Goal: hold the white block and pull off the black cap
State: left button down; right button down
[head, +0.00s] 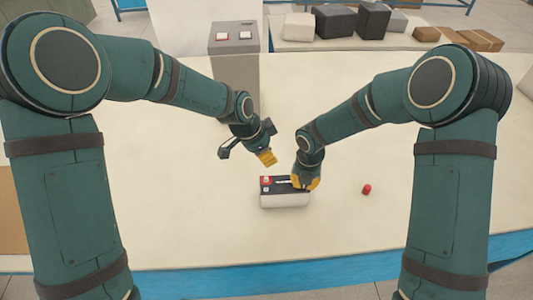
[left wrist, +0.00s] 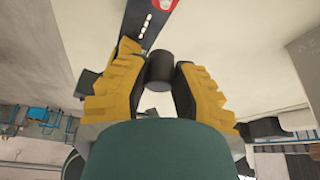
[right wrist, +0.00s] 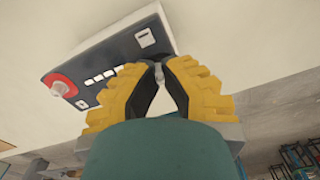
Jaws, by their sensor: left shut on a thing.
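The white block (head: 285,201) stands on the table, with a dark top and a red patch at its left end. It also shows in the right wrist view (right wrist: 103,73) and partly in the left wrist view (left wrist: 147,20). The black cap (left wrist: 159,68) is a short cylinder between the fingers of my left gripper (left wrist: 157,75), which is shut on it, apart from the block. In the head view my left gripper (head: 267,158) is behind the block and hides the cap. My right gripper (head: 305,183) is at the block's right end, its fingertips (right wrist: 161,66) close together around a small post.
A small red cap (head: 366,189) lies on the table right of the block. A grey box (head: 233,37) with two white squares stands behind. Dark, grey and brown boxes (head: 373,21) line the back.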

pick_arm(q)
jog(key=shift+r, duration=0.75)
dwell(0.8)
jog(key=shift+r, duration=2.35)
pick_arm(e)
jog(key=c, duration=1.1)
grip_release()
jog(key=shift+o, duration=0.2)
notch_tip(320, 180, up, 12)
